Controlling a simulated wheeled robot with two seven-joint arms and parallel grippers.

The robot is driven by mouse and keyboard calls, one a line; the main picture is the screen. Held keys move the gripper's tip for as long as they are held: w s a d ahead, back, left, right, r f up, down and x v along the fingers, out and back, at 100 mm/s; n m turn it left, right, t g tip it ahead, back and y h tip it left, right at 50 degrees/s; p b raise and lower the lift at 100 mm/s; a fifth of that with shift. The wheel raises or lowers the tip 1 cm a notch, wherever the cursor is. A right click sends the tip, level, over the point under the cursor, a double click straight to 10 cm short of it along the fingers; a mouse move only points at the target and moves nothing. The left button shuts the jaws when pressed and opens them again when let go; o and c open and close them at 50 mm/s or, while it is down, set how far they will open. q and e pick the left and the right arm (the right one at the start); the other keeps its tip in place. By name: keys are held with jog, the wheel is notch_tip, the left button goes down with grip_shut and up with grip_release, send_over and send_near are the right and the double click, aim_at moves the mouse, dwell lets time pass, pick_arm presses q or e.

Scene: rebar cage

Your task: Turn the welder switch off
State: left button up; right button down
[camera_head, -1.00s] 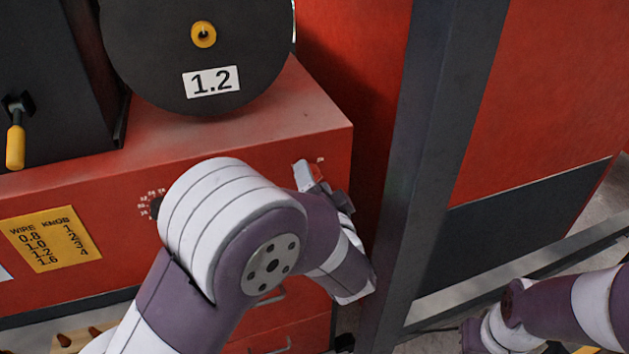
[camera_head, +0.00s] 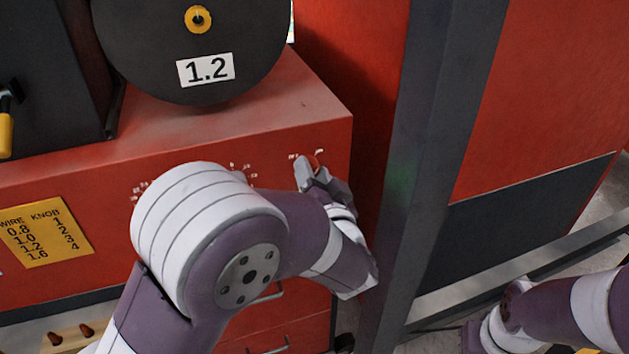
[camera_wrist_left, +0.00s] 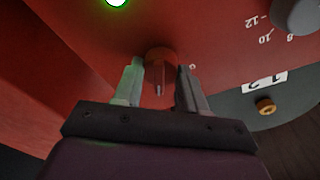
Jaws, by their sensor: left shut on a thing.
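The welder is a red cabinet (camera_head: 120,165) with a front panel of printed scales. Its switch is a small round red knob (camera_head: 314,160) near the right end of that panel, mostly hidden by my left gripper in the head view. In the left wrist view the reddish-brown switch (camera_wrist_left: 159,68) sits between my fingers. My left gripper (camera_wrist_left: 160,84) is shut on it, one finger on each side; it also shows in the head view (camera_head: 318,176). A green lamp (camera_wrist_left: 117,2) glows at the top of the wrist view. My right arm shows at lower right, without its gripper.
A dark upright post (camera_head: 425,150) stands just right of my left gripper. A grey knob (camera_wrist_left: 297,14) with a number scale is on the panel. A black spool marked 1.2 (camera_head: 190,45) is on top. A yellow wire chart (camera_head: 45,230) is at left.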

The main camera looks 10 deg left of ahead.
pick_arm(q)
jog(key=n+b, duration=0.5)
jog(key=n+y+b, duration=0.1)
jog(key=n+b, duration=0.4)
jog(key=b, duration=0.1)
jog(key=n+b, duration=0.5)
jog(key=n, duration=0.1)
jog(key=shift+f+y, duration=0.3)
jog(key=shift+f, duration=0.1)
jog(key=shift+b, duration=0.3)
jog(key=shift+r, duration=0.1)
jog(key=o, duration=1.1)
jog(key=shift+c, duration=0.2)
jog(key=shift+r, duration=0.1)
